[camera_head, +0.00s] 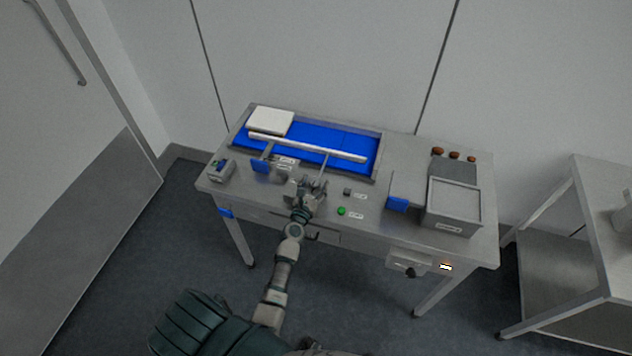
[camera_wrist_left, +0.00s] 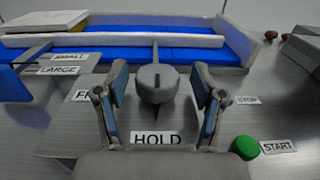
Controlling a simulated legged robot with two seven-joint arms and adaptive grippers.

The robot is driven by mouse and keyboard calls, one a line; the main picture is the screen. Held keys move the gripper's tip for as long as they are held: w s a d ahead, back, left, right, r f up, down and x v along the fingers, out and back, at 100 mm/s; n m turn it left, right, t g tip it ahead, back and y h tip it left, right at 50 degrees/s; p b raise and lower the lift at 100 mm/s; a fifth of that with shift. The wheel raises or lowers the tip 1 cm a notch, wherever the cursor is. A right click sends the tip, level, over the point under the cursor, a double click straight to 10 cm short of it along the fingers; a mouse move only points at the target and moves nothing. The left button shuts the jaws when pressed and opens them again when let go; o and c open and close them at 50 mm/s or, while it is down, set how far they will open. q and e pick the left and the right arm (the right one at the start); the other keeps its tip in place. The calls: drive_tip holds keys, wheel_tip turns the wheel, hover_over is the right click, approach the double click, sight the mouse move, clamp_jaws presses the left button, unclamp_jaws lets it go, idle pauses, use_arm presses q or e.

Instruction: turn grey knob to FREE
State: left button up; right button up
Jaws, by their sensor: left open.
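The grey knob (camera_wrist_left: 156,88) stands in the middle of the left wrist view, behind the HOLD label (camera_wrist_left: 157,137). A short dark mark shows on it; I cannot tell for sure which label it points to. The FREE label (camera_wrist_left: 81,96) is left of the knob, mostly hidden behind a finger. My left gripper (camera_wrist_left: 160,76) is open, one finger on each side of the knob, with gaps showing. In the head view my left gripper (camera_head: 304,189) is over the table's front part and hides the knob. My right gripper is not in view.
A blue belt (camera_head: 349,141) with a pale bar (camera_head: 300,146) lies behind the knob. SMALL (camera_wrist_left: 70,57) and LARGE (camera_wrist_left: 59,70) labels are left; a green START button (camera_wrist_left: 246,146) is close on the right. A grey bin (camera_head: 452,216) stands at the table's right.

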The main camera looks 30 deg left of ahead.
use_arm(q)
drive_tip(key=shift+w+a+f, duration=0.15)
drive_tip(key=shift+w+a, duration=0.25)
drive_tip(key=shift+a, duration=0.1)
drive_tip(key=shift+d, duration=0.45)
drive_tip(key=c, duration=1.2)
drive_tip(key=shift+o, duration=0.2)
drive_tip(key=shift+a, duration=0.1)
